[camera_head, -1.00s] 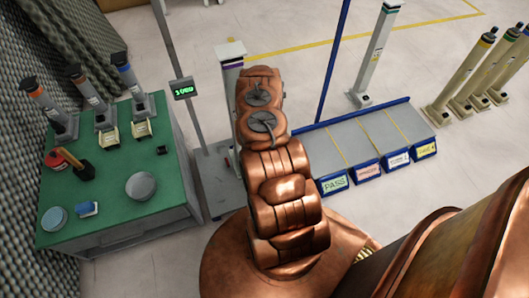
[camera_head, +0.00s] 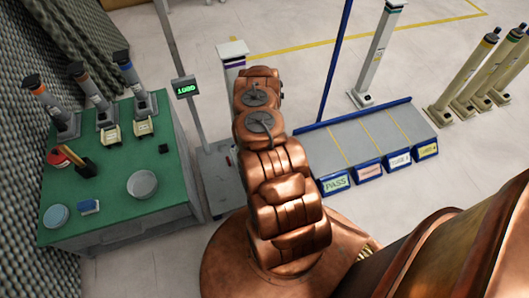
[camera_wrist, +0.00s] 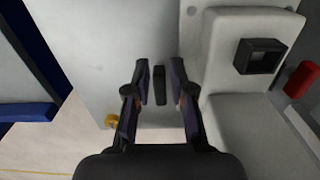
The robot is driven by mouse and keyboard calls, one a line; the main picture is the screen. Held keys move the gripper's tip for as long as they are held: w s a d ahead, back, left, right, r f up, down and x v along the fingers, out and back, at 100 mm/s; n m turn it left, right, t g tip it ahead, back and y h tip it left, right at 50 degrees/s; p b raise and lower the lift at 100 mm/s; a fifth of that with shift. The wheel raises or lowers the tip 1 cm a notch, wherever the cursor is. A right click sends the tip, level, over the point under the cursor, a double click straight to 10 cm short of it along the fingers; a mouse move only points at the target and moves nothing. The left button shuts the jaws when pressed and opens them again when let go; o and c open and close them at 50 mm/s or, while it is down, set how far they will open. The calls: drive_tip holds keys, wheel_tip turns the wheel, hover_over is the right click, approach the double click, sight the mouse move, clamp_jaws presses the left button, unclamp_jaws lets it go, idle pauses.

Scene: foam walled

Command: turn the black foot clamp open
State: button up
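In the wrist view a short black bar (camera_wrist: 160,86), which looks like the foot clamp, sits against a pale grey surface. My gripper (camera_wrist: 162,75) is open, with one dark finger on each side of the bar. A narrow gap shows between the bar and each finger, so it does not look gripped. In the head view my copper arm reaches toward the grey stand (camera_head: 231,62), and it hides my gripper and the clamp.
The wrist view shows a black square socket (camera_wrist: 260,57), a red cylinder (camera_wrist: 302,79) and a brass knob (camera_wrist: 112,121) nearby. A green-topped bench (camera_head: 165,180) stands left, a blue-edged platform (camera_head: 365,140) right. A post with a display (camera_head: 185,87) is close to my arm.

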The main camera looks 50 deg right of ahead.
drive_tip(key=shift+o, duration=1.1)
drive_tip(key=shift+w+d+r, duration=0.1)
drive_tip(key=shift+r, duration=0.35)
wheel_tip(320, 180, up, 11)
idle(0.4)
